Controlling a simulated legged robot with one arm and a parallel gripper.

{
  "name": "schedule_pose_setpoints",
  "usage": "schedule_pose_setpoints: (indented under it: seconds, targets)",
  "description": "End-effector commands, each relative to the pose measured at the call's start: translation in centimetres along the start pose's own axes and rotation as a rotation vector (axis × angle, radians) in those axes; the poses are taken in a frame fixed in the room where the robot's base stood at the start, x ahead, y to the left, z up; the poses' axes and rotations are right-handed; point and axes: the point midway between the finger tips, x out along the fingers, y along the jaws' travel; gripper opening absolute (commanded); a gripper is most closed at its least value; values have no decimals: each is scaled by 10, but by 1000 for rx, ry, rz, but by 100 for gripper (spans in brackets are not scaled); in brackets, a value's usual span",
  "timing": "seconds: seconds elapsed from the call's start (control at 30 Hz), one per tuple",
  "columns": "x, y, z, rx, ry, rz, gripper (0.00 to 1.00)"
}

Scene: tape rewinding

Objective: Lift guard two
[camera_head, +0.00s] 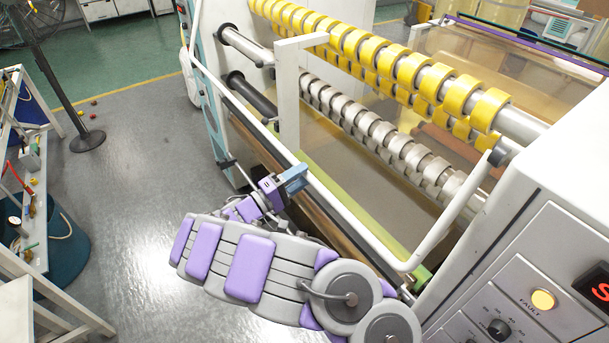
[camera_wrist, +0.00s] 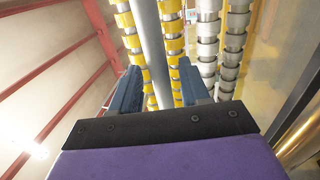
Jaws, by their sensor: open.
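A white tubular guard bar (camera_head: 352,219) runs along the front of the tape machine, bending up at its near right end beside the rollers. It is down in front of the machine. I see no label marking it as guard two. My gripper (camera_head: 294,178) is at the bar's middle stretch in the head view, its blue fingers close to the bar. In the wrist view my gripper (camera_wrist: 158,88) has its two blue fingers spread apart, and the pale bar (camera_wrist: 150,45) runs lengthwise in the gap between them. I cannot tell whether the fingers touch it.
Yellow tape rolls (camera_head: 411,70) and pale rolls (camera_head: 375,131) fill the shafts behind the bar. A grey control cabinet (camera_head: 520,250) with a lit fault button stands at the right. A white-framed bench (camera_head: 35,215) and fan stand at the left.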

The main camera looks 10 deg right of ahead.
Motion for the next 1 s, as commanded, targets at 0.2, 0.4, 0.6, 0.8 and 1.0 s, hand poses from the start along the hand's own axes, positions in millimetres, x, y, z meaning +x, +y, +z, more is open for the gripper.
schedule_pose_setpoints:
  seconds: [0.2, 0.4, 0.6, 0.8, 1.0]
  targets:
    - [19, 0, 4, -1, -5, -1, 46]
    - [20, -1, 4, -1, -4, -3, 46]
    - [16, 0, 1, -1, -3, 0, 32]
    - [15, -1, 1, -2, -2, -1, 13]
    - [16, -2, 0, -3, 0, -4, 0]
